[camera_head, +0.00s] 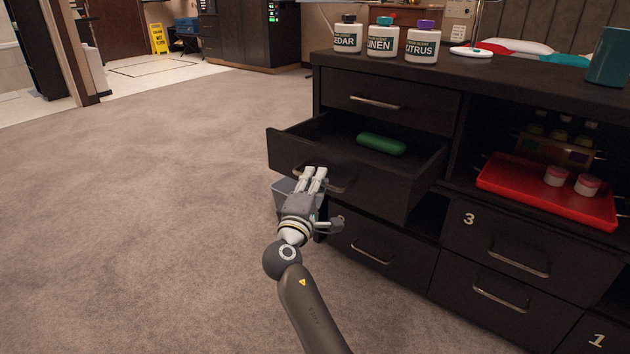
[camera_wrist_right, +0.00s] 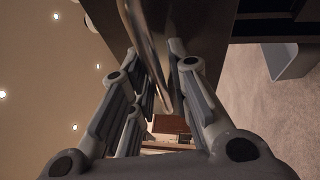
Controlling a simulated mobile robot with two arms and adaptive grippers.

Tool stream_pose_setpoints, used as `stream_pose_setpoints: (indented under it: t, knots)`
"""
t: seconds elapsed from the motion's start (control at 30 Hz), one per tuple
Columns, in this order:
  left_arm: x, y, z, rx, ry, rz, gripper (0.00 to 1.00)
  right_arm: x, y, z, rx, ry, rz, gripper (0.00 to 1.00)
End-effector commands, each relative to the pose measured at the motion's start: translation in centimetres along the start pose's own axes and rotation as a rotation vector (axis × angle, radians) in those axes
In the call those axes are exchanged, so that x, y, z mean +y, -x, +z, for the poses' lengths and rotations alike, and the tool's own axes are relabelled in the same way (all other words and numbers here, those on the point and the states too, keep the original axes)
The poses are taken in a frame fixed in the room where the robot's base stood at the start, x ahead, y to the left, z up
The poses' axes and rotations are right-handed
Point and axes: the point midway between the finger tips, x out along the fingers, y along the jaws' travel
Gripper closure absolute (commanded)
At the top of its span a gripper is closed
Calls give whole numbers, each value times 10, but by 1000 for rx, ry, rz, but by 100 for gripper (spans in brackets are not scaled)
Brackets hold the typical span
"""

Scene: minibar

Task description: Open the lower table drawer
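The dark cabinet has a left column of drawers. The lower drawer (camera_head: 352,262) is shut, with a metal handle (camera_head: 371,251) on its front. The drawer above it (camera_head: 300,152) is pulled out and holds a green rounded object (camera_head: 381,144). My right gripper (camera_head: 324,200) is at the front of this open drawer, above and left of the lower drawer's handle. Its fingers are spread apart. In the right wrist view a metal handle bar (camera_wrist_right: 147,45) lies between the open fingers (camera_wrist_right: 152,55); contact cannot be told. My left gripper is not in view.
The shut top drawer (camera_head: 385,100) is above the open one. Labelled bottles (camera_head: 382,40) stand on the cabinet top. A red tray (camera_head: 540,193) with jars is on the right shelf. Carpet at left is clear.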

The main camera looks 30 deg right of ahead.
Motion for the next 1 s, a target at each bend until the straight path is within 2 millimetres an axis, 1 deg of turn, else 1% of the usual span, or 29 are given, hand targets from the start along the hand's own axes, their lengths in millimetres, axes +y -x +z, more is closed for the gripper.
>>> stream_pose_setpoints:
  t: [0.03, 0.07, 0.33, 0.43, 0.53, 0.7, 0.8, 0.9, 1.0]
  knots:
    - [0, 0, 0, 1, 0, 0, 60, 0, 0, 0, 0, 0, 0, 71]
    - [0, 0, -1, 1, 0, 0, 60, 0, 0, 0, 0, 0, 0, 68]
    - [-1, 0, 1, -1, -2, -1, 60, 1, 0, 0, 0, -1, 1, 68]
    - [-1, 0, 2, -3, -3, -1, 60, 0, 5, 0, 1, 0, 0, 68]
    - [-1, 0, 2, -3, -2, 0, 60, 0, 18, -1, 2, -1, -1, 68]
    - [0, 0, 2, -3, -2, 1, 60, -1, 48, 0, 1, -1, -1, 68]
    - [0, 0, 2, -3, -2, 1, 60, 0, 62, -1, 2, -1, -1, 68]
    - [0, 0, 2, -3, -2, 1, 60, 0, 71, 0, 0, 0, 0, 68]
    - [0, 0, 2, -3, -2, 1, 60, 0, 75, 0, 0, 0, 1, 68]
